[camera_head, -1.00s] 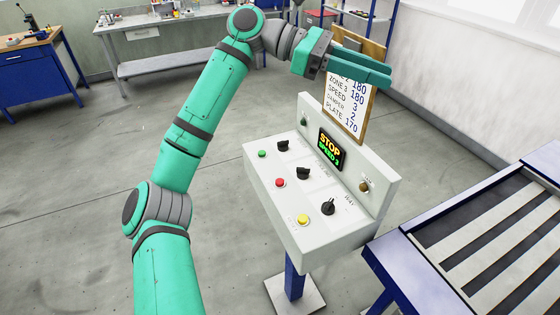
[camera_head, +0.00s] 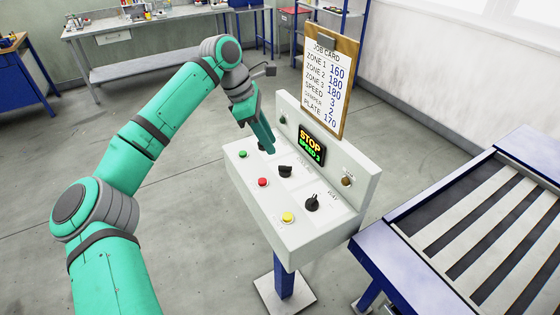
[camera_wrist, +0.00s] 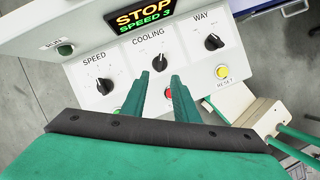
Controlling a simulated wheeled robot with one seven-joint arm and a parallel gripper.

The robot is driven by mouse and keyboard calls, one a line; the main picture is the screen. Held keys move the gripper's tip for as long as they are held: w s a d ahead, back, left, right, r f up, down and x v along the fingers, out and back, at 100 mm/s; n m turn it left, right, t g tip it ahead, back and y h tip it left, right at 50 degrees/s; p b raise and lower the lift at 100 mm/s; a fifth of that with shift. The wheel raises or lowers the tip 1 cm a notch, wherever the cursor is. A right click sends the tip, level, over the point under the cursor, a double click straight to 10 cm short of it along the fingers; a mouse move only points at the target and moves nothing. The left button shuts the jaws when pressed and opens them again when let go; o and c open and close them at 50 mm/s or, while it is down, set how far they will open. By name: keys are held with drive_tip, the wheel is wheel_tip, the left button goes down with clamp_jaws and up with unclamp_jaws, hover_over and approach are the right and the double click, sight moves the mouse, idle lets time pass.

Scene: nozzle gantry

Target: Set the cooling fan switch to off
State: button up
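The cooling fan switch is a black rotary knob under the label COOLING in the wrist view (camera_wrist: 159,63); it is also the middle black knob in the head view (camera_head: 285,171). Its pointer looks roughly upward in the wrist view; its position marks are too small to read. My gripper (camera_wrist: 160,80) is open and empty, its two green fingers apart, with the knob seen between and just beyond the tips. In the head view my gripper (camera_head: 269,151) hangs over the panel by the SPEED knob, partly hiding it. I cannot tell any contact.
The SPEED knob (camera_wrist: 105,86) and WAY knob (camera_wrist: 213,42) flank the switch. A red button (camera_head: 263,182) and yellow RESET button (camera_head: 288,217) sit in front. The display (camera_head: 312,144) reads STOP, SPEED 3.

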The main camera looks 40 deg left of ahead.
sight(283, 166)
drive_tip(key=x, duration=0.9)
drive_tip(key=shift+d, duration=0.1)
clamp_jaws()
